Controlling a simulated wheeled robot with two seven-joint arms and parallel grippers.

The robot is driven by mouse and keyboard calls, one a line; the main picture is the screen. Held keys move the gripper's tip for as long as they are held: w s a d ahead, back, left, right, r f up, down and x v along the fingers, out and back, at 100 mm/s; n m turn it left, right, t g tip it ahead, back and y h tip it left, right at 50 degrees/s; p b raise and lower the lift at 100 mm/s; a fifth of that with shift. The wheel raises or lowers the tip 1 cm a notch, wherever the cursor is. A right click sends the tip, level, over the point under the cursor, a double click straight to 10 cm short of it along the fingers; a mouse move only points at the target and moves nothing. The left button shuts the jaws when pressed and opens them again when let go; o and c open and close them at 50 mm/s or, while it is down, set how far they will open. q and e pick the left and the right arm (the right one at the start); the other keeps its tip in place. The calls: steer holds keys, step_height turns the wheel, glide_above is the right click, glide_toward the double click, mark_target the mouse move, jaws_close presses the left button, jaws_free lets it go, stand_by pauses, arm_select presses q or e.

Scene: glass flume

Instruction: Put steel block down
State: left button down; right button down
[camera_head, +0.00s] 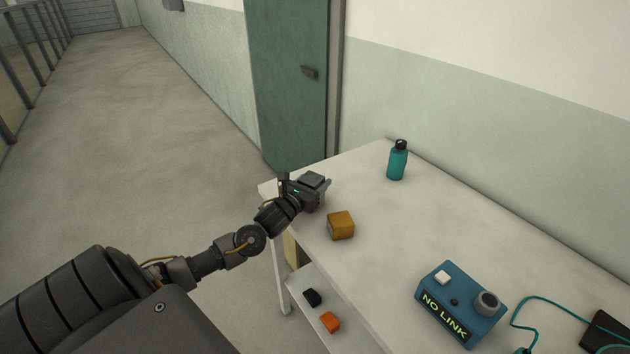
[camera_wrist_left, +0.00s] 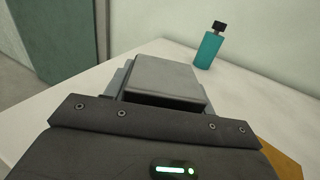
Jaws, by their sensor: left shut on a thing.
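The steel block (camera_head: 314,179) is a small grey block held in my left gripper (camera_head: 318,188), over the far left part of the white table (camera_head: 385,235). In the left wrist view the block (camera_wrist_left: 168,78) shows as a grey, flat-topped shape between the fingers of my left gripper (camera_wrist_left: 165,92), which is shut on it. The gripper hides the block's underside, so I cannot tell whether it touches the table top. My right gripper is in neither view.
A wooden block (camera_head: 341,226) sits just in front of the gripper. A teal bottle (camera_head: 397,161) stands at the back. A blue box marked NO LINK (camera_head: 459,303) is at the right. A black block (camera_head: 312,297) and an orange block (camera_head: 330,322) lie on the lower shelf.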

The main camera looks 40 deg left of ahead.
arm_select(q)
steer(key=c, duration=0.9)
jaws_free()
steer(key=o, duration=0.4)
steer(key=shift+r, duration=0.1)
steer(key=shift+s, duration=0.3)
steer(key=s, duration=0.3)
steer(key=s+b, duration=0.1)
steer(key=s, duration=0.3)
steer(key=s+d, duration=0.1)
steer(key=s, duration=0.3)
steer(key=shift+s+d+b, duration=0.1)
steer(key=shift+s+b, duration=0.15)
steer(key=shift+b, duration=0.1)
